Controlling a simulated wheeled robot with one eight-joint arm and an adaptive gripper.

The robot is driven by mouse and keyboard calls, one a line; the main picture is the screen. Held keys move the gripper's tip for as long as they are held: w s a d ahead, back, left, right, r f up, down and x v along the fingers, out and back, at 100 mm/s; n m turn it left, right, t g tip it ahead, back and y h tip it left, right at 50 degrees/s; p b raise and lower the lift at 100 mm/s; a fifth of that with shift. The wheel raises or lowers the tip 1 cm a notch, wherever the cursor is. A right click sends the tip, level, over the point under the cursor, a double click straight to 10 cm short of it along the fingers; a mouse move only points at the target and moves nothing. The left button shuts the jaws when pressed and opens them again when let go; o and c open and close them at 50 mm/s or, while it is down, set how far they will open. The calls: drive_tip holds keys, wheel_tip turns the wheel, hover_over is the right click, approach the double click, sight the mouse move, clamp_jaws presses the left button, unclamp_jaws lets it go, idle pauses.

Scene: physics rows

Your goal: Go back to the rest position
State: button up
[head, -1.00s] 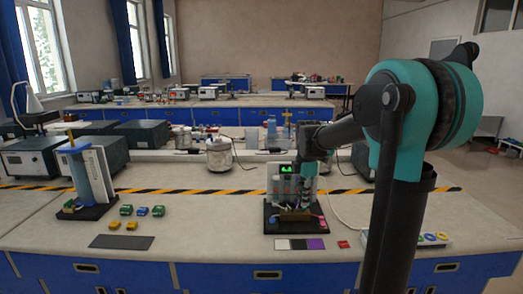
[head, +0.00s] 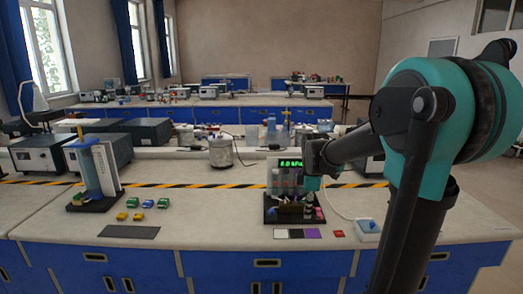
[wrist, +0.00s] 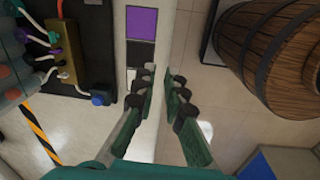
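My gripper (wrist: 161,78) shows in the wrist view with its two green fingers pointing up the picture. A narrow gap lies between the dark fingertips, and nothing is held in it. Below the fingers are the light bench edge and a pale tiled floor. In the head view my arm reaches in from the right, and its teal end (head: 313,183) hangs just right of the device board. The fingers themselves are too small there to make out.
The device board (head: 285,217) with a green display (head: 290,163) stands close beside my arm's end. Purple (wrist: 141,22) and black squares lie near the fingers. A wooden barrel (wrist: 270,60) is at right in the wrist view. A dark mat (head: 129,232) and small blocks lie left.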

drive_tip(key=s+d+f+m+t, duration=0.1)
drive_tip(key=s+f+m, duration=0.5)
drive_tip(key=s+m, duration=0.2)
drive_tip(key=s+d+f+m+t, duration=0.2)
drive_tip(key=s+f+m, duration=0.4)
drive_tip(key=s+m, duration=0.2)
drive_tip(key=shift+s+m, duration=0.4)
drive_tip(key=shift+s, duration=0.65)
drive_tip(key=shift+r, duration=0.1)
